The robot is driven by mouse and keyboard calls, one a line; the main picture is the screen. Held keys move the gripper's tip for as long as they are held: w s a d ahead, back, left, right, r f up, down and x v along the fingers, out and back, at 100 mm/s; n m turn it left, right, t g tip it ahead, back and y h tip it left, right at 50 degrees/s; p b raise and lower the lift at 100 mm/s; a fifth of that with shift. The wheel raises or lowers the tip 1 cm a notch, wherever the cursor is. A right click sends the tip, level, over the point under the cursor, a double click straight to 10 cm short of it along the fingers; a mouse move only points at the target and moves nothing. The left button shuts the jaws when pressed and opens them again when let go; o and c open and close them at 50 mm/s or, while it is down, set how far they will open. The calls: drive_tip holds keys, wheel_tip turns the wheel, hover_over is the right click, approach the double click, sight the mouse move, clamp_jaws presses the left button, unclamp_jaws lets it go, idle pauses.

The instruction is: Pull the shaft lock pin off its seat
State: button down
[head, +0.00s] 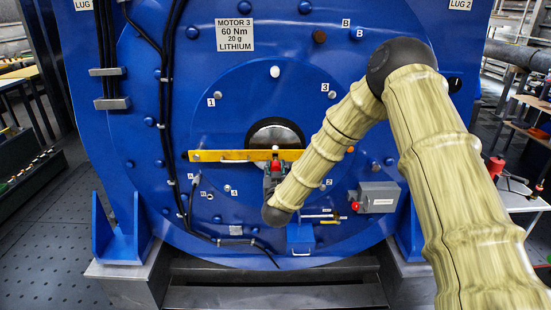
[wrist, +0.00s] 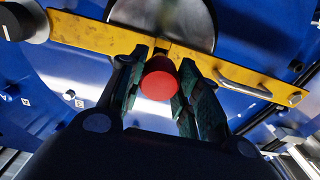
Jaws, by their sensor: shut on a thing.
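The shaft lock is a yellow bar (head: 225,155) lying across the round metal shaft end (head: 275,134) on the blue motor face. The shaft lock pin has a red head (wrist: 159,80), which sits between my fingers in the wrist view, in front of the middle of the bar. My gripper (wrist: 160,92) is shut on the pin, with a finger on each side of the red head. In the head view, my gripper (head: 273,171) is at the bar's middle, just below the shaft. The pin's seat is hidden behind the red head, so I cannot tell how deep the pin sits.
Black cables (head: 168,80) run down the motor's left side. A grey box (head: 378,197) and a small blue box (head: 300,238) are mounted at the lower right. A handle (wrist: 240,88) is on the bar. A table (head: 525,197) stands at the right.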

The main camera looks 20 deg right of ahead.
drive_tip(key=shift+s+a, duration=0.1)
drive_tip(key=shift+s, duration=0.1)
idle(0.4)
drive_tip(key=shift+s+a, duration=0.15)
drive_tip(key=shift+s, duration=0.45)
drive_tip(key=v, duration=2.2)
drive_tip(key=shift+b, duration=0.35)
idle(0.7)
wheel_tip(320, 180, down, 13)
drive_tip(key=s+a+n+y, duration=0.1)
drive_tip(key=n+y, duration=0.2)
drive_tip(key=y, duration=0.2)
drive_tip(key=shift+a+t, duration=0.3)
drive_tip(key=shift+a, duration=0.05)
